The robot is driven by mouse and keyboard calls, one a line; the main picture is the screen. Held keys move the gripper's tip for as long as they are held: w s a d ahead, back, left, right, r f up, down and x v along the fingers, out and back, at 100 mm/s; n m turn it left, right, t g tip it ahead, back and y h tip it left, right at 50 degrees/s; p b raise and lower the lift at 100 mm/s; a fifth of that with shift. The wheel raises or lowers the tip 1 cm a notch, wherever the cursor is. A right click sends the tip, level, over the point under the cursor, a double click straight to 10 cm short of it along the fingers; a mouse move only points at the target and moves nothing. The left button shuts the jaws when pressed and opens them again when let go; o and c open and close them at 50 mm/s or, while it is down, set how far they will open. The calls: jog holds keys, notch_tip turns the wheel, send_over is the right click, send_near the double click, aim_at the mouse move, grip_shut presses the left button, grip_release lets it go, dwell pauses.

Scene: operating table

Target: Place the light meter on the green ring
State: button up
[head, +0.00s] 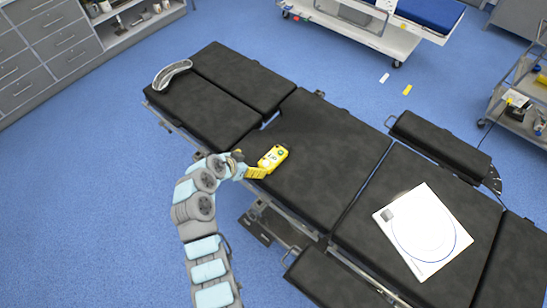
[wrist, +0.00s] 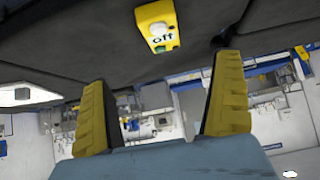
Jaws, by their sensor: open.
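The light meter looks to be the yellow device (head: 273,158), lying on the black padded operating table, left of centre in the head view. In the wrist view its yellow end (wrist: 157,14) shows at the top, with "off" lettering and a green patch. My gripper (head: 253,165) is beside it at the table's near edge. In the wrist view my gripper's yellow fingers (wrist: 162,78) stand wide apart with nothing between them, and the meter is beyond the tips. I see no green ring; a thin blue ring (head: 455,240) is drawn on a white sheet (head: 425,268) at the right.
The operating table (head: 320,185) has padded sections with gaps between them. A silver kidney-shaped dish (head: 172,73) lies at its far left end. A side pad (head: 440,143) sticks out at the right. The table between meter and sheet is clear.

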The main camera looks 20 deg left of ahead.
send_near(271, 159)
jog(key=shift+p+x, duration=0.35)
jog(key=shift+x, duration=1.75)
jog(key=shift+w+d+f, duration=0.2)
jog(key=shift+w+f, duration=0.15)
jog(key=shift+x, duration=0.95)
jog(key=shift+f, duration=0.1)
jog(key=shift+w+f, duration=0.15)
jog(key=shift+w, duration=0.2)
jog(key=shift+w+d+f, duration=0.15)
jog(key=shift+w+f, duration=0.05)
jog(key=shift+f, duration=0.15)
jog(key=shift+w+f+b, duration=0.25)
jog(key=shift+w+b, duration=0.15)
jog(key=shift+w, duration=0.05)
jog(key=shift+w+d+f+b, duration=0.15)
jog(key=shift+w+f+b, duration=0.15)
jog(key=shift+f+b, duration=0.25)
jog(key=shift+w+d+f+b, duration=0.15)
jog(key=shift+w+f+b, duration=0.2)
jog(key=shift+w+b, duration=0.2)
